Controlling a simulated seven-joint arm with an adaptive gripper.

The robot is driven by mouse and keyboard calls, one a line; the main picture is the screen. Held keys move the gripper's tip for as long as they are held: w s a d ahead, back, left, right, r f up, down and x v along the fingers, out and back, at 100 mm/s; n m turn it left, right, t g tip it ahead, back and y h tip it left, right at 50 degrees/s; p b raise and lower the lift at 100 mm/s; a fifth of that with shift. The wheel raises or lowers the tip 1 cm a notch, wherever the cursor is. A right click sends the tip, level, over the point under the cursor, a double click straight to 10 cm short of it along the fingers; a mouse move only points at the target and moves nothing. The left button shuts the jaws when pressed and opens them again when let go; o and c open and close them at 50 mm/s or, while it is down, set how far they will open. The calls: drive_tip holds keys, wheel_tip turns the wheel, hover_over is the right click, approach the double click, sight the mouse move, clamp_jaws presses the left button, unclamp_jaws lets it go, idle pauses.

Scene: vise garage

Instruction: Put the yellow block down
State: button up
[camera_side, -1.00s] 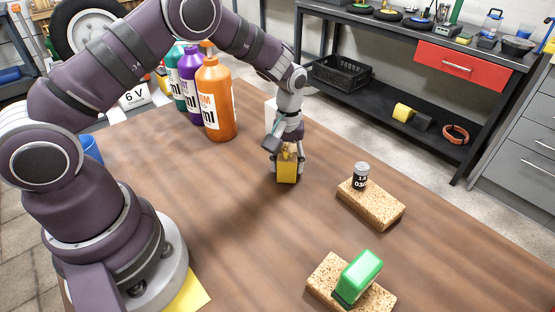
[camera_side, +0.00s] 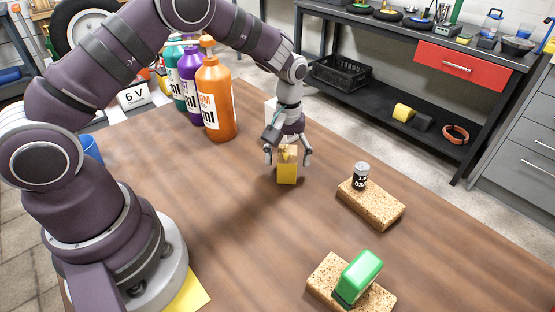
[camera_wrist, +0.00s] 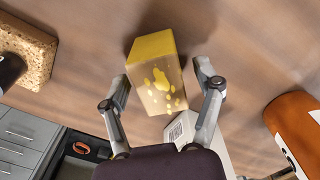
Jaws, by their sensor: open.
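The yellow block (camera_side: 287,173) stands upright on the wooden table (camera_side: 235,215), near its middle. In the wrist view the yellow block (camera_wrist: 155,75) shows a plain yellow face and a tan side with yellow splotches. My gripper (camera_side: 288,158) is right above and around the block, with one finger on each side. In the wrist view my gripper (camera_wrist: 163,88) has its fingers spread, with a gap clearly visible on the right side; the left finger is close to the block, and I cannot tell if it touches.
Orange (camera_side: 214,100), purple and teal bottles stand at the back left. A white box (camera_side: 271,113) is behind my gripper. The front middle is clear.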

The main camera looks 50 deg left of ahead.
sight(287, 154)
wheel_tip(287, 154, up, 10)
drive_tip(key=shift+r, duration=0.2)
drive_tip(key=s+r+m+t, duration=0.2)
drive_tip(key=s+r+m, duration=0.2)
drive_tip(key=s, duration=0.3)
drive_tip(key=s+r+m+t, duration=0.3)
drive_tip(key=s+r+m, duration=0.1)
drive_tip(key=s, duration=0.4)
drive_tip(key=shift+s+m+t, duration=0.25)
drive_tip(key=shift+m+t, duration=0.05)
drive_tip(key=shift+m, duration=0.2)
